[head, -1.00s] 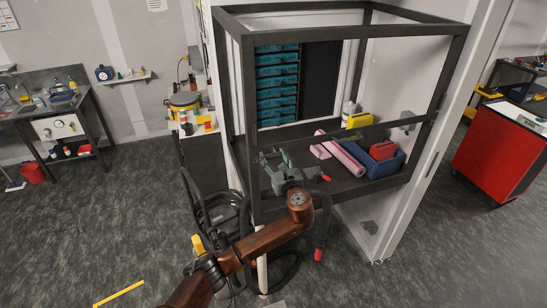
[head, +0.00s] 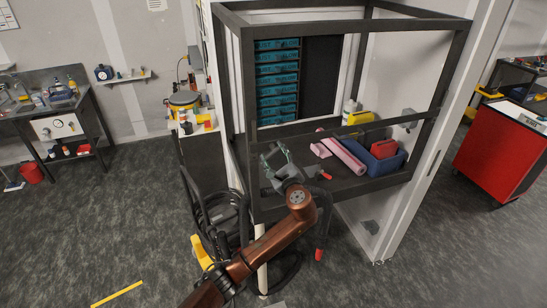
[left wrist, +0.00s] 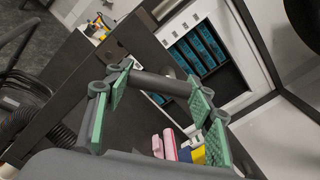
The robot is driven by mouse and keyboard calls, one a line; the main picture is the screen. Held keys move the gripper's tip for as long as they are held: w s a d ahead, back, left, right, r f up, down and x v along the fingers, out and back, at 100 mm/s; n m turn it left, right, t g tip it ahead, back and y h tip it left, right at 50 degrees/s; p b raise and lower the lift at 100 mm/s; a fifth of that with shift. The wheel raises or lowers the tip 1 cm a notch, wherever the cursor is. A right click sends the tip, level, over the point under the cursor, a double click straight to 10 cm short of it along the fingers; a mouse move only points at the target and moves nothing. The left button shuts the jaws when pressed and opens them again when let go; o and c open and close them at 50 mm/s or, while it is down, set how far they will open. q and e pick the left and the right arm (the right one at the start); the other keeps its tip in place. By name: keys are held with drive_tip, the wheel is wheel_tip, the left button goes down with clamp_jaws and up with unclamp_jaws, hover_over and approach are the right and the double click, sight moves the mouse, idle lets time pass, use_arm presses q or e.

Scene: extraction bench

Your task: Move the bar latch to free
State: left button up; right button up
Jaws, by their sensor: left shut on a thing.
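My left gripper (head: 276,158) is at the front left of the dark-framed enclosure, above its shelf. In the left wrist view its green-padded fingers (left wrist: 160,108) stand at the two ends of a short dark grey bar, which I take as the bar latch (left wrist: 162,83). The gripper is shut on it, with the pads against the ends. In the head view the gripper hides the latch, so its position cannot be told. My right gripper is not in view.
The enclosure's dark front rail (head: 345,130) crosses close to my gripper. On the shelf are a pink roll (head: 346,156), a blue bin (head: 385,162) with a red item, and a yellow item (head: 359,118). A black hose (head: 215,210) lies at lower left. Open floor lies left.

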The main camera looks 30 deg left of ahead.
use_arm(q)
drive_tip(key=n+b, duration=0.1)
drive_tip(key=n, duration=0.2)
drive_tip(key=shift+f+b, duration=0.3)
drive_tip(key=shift+b, duration=0.05)
drive_tip(key=n+b, duration=0.2)
drive_tip(key=n, duration=0.1)
drive_tip(key=shift+w+d+f+n+b, duration=0.15)
drive_tip(key=shift+n+b, duration=0.15)
drive_tip(key=n+b, duration=0.2)
drive_tip(key=shift+w+n, duration=0.1)
drive_tip(key=shift+n, duration=0.3)
drive_tip(key=shift+d+n+b, duration=0.1)
drive_tip(key=shift+n+b, duration=0.45)
drive_tip(key=shift+n, duration=0.25)
drive_tip(key=o, duration=1.2)
drive_tip(key=shift+c, duration=0.2)
